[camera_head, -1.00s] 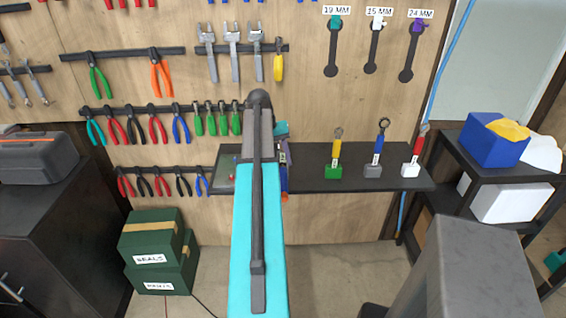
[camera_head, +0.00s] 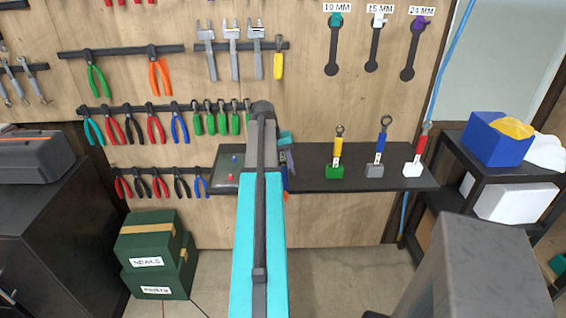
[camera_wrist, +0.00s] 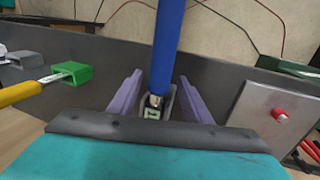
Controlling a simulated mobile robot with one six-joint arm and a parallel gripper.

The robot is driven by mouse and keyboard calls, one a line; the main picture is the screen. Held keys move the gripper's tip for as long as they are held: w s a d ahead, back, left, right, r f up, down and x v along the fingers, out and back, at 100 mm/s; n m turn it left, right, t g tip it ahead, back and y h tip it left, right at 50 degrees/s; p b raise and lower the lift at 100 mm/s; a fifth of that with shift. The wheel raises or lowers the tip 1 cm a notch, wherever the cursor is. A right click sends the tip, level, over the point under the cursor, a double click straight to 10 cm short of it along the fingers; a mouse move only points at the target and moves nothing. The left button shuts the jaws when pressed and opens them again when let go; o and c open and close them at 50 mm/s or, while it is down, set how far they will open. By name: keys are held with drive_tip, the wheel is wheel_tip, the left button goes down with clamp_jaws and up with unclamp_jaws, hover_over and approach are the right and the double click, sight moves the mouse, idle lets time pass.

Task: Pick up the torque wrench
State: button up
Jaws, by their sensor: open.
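A long blue handle (camera_wrist: 168,50), seemingly the torque wrench, stands between the two lavender fingers of my gripper (camera_wrist: 160,78) in the wrist view. Its metal neck with a small pale tag sits in a grey holder at the dark shelf's edge. My fingers are open, one on each side, with gaps visible to the handle. The tool's far end is out of the wrist view. In the head view my arm covers most of this spot. A little blue (camera_head: 285,182) shows beside my arm there.
To the right on the shelf (camera_head: 305,178) stand a yellow-handled tool (camera_head: 338,148), a blue-handled tool (camera_head: 381,141) and a red-handled tool (camera_head: 420,146) in blocks. A panel with a red button (camera_wrist: 279,114) lies close to the holder. Pliers hang on the wall behind.

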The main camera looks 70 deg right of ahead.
idle(0.3)
clamp_jaws()
drive_tip(key=shift+r, duration=0.2)
drive_tip(key=shift+r+p, duration=1.3)
drive_tip(key=shift+r, duration=0.25)
drive_tip(key=shift+a+r, duration=0.1)
drive_tip(key=shift+r, duration=0.15)
drive_tip(key=w+a+r+p, duration=0.1)
drive_tip(key=w+a+p, duration=0.2)
drive_tip(key=a, duration=1.2)
drive_tip(key=shift+a+p, duration=0.2)
drive_tip(key=shift+p, duration=0.2)
